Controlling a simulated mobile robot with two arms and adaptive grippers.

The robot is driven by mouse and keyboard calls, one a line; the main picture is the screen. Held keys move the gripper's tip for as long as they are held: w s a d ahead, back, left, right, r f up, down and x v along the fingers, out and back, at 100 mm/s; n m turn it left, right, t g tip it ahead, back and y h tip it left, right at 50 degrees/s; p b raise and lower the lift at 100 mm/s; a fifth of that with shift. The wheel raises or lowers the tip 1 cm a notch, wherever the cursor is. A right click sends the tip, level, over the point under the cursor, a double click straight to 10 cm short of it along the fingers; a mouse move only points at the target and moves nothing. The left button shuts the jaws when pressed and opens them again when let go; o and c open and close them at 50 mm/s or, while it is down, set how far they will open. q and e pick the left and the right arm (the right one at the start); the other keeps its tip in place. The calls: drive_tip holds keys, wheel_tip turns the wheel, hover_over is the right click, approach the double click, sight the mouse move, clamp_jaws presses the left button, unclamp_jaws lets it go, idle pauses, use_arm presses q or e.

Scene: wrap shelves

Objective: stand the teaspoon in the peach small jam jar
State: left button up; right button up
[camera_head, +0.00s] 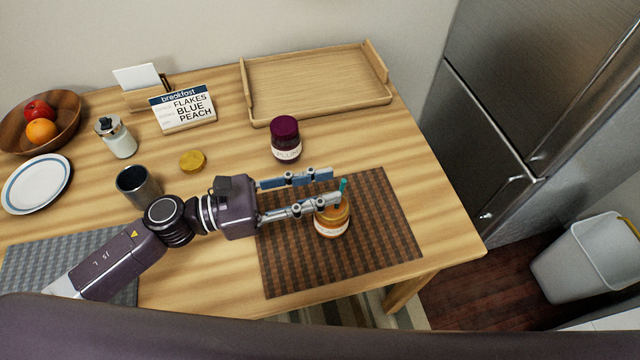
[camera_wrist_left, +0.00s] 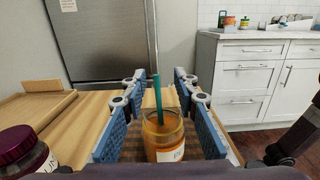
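The peach small jam jar (camera_head: 332,222), orange with a white label, stands upright and open on the brown placemat. The teaspoon (camera_head: 343,186) has a teal handle that sticks up out of the jar's mouth, nearly upright; its lower end is hidden in the jar. My left gripper (camera_head: 335,187) is open above the jar, its fingers apart. In the left wrist view the teaspoon (camera_wrist_left: 157,96) rises between the spread fingers without visible contact, and the jar (camera_wrist_left: 163,138) shows below it.
A purple plum jar (camera_head: 286,140) stands behind the placemat (camera_head: 385,235). A yellow lid (camera_head: 193,161), a dark cup (camera_head: 137,187), a milk jar (camera_head: 117,140) and a breakfast sign (camera_head: 185,109) are to the left. A wooden tray (camera_head: 318,85) lies empty at the back.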

use_arm(q)
drive_tip(key=shift+s+a, duration=0.1)
drive_tip(key=shift+a, duration=0.15)
drive_tip(key=v, duration=1.1)
drive_tip(key=shift+a, duration=0.25)
use_arm(e)
drive_tip(key=shift+d, duration=0.1)
use_arm(q)
drive_tip(key=shift+s+r, duration=0.1)
idle(0.4)
